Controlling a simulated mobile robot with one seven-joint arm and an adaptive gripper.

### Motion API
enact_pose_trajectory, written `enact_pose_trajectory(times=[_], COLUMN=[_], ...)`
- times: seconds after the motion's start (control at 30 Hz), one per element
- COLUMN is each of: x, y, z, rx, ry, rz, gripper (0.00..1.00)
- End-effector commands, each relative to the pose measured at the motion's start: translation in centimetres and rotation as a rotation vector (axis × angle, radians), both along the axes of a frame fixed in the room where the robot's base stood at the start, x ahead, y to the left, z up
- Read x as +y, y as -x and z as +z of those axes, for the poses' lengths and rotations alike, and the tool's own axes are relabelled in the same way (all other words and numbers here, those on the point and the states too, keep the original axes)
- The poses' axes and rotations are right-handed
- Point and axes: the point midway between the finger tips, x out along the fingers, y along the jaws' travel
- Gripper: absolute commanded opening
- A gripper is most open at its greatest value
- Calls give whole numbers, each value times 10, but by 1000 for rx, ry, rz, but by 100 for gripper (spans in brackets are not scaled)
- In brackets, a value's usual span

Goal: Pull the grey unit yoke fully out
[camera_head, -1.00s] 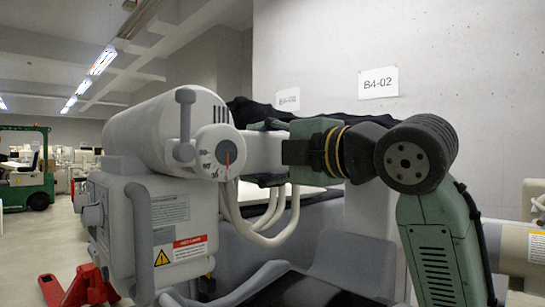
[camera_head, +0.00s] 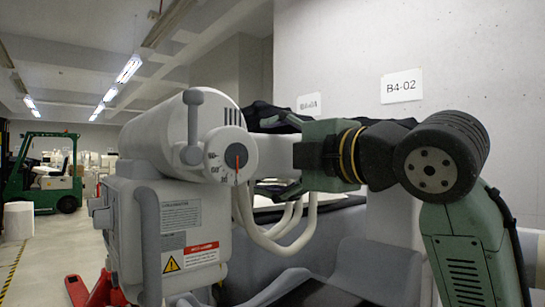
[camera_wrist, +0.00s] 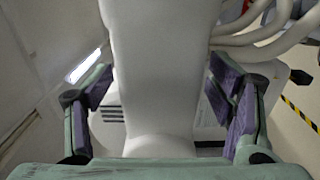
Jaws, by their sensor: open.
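The grey unit (camera_head: 166,215) is a large light-grey machine with a cylinder on top, a round dial (camera_head: 237,158) with a red needle, and a warning label. A pale grey arm, seemingly the yoke (camera_head: 276,152), extends right from behind the dial to my gripper (camera_head: 293,156). In the wrist view, the smooth pale yoke (camera_wrist: 160,50) runs between the two purple-padded fingers of my gripper (camera_wrist: 160,85). The fingers are spread, one on each side, with visible gaps to the yoke. The far side of the unit is hidden.
Pale cables (camera_head: 270,235) loop below the yoke. A black cover (camera_head: 268,112) lies behind it. A wall with a B4-02 sign (camera_head: 401,86) stands behind. A red pallet jack (camera_head: 98,291) is low at left, and a green forklift (camera_head: 50,180) stands farther off on open floor.

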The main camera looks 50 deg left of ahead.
Motion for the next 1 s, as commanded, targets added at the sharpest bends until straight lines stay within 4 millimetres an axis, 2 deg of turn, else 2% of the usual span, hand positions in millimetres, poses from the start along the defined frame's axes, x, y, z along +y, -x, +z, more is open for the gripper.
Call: enact_pose_trajectory(times=[0.17, 0.27, 0.7, 0.83, 1.0], x=[-3, -12, -98, -113, -120], y=[-1, 0, 7, 9, 10], z=[0, 1, 1, 0, 0], rx=[0, 0, -1, 0, 0], ry=[-1, -2, -2, 0, 0], rz=[-1, -2, -3, -2, 0], gripper=[75, 75, 75, 75, 75])
